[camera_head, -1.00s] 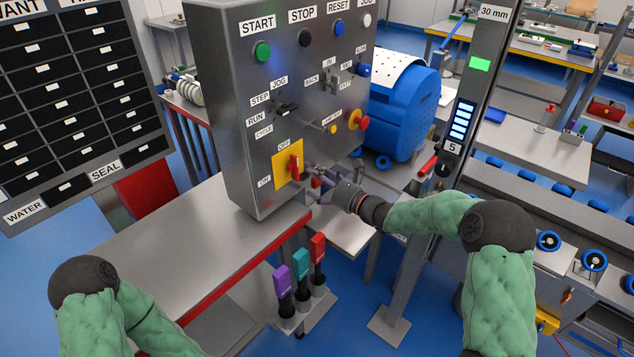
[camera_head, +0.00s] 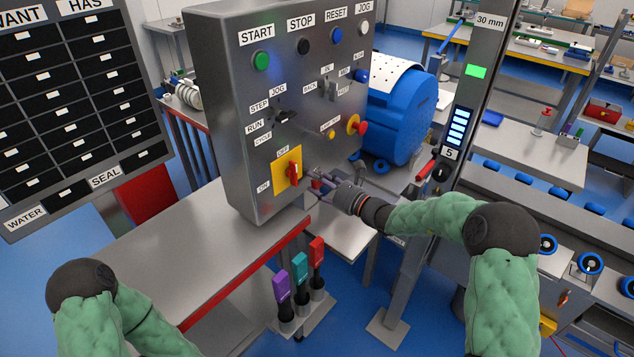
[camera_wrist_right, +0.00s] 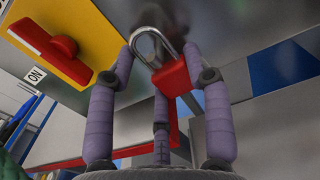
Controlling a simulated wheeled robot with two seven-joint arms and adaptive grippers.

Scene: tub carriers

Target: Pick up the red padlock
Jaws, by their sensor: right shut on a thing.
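The red padlock (camera_wrist_right: 172,78) has a silver shackle and sits among the purple fingers of my right gripper (camera_wrist_right: 165,72). The fingers are shut on it, at the shackle and the upper body. In the head view my right gripper (camera_head: 322,183) is just right of the red switch handle (camera_head: 294,174) on the control box, and the padlock there is small and mostly hidden by the fingers. My left gripper is out of view; only my left arm shows at the lower left.
The grey control box (camera_head: 240,120) stands close beside my right gripper, with a yellow switch plate (camera_head: 281,169). Below are a steel table (camera_head: 185,245) and a holder with purple, teal and red-topped tags (camera_head: 301,277). A grey post (camera_head: 420,230) stands to the right.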

